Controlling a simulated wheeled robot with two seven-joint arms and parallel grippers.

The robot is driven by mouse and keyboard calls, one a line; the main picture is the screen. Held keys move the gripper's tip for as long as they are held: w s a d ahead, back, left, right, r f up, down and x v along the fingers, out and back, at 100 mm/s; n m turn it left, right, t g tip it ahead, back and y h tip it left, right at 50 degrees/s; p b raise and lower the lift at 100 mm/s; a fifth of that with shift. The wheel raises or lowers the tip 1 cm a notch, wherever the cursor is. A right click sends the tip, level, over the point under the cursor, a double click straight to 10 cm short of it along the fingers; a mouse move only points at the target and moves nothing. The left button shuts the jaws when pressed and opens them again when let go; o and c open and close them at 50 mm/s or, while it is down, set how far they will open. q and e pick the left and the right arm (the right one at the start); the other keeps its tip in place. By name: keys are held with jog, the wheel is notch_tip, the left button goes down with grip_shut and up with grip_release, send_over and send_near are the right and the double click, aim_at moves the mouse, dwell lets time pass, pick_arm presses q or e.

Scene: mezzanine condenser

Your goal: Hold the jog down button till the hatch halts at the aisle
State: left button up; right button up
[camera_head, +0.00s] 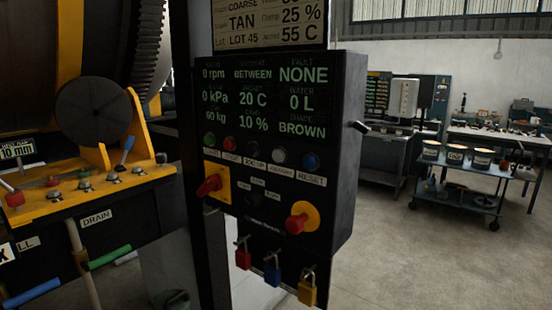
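A black control box (345,150) hangs on a post in the middle of the view. Its display (262,98) reads 0 rpm, BETWEEN, fault NONE, 0 kPa, 20 C, 0 L, 10 % and BROWN. Below it is a row of buttons: green (210,140), red (230,143), black (252,149), white (280,155) and blue (311,161), the blue one labelled RESET. Neither gripper shows.
A red switch (209,186) and a red knob on yellow (297,222) stick out of the box. Several padlocks (272,271) hang beneath. Valve handles (108,258) project at lower left. A cart with tubs (470,190) and benches stand at right; the floor between is clear.

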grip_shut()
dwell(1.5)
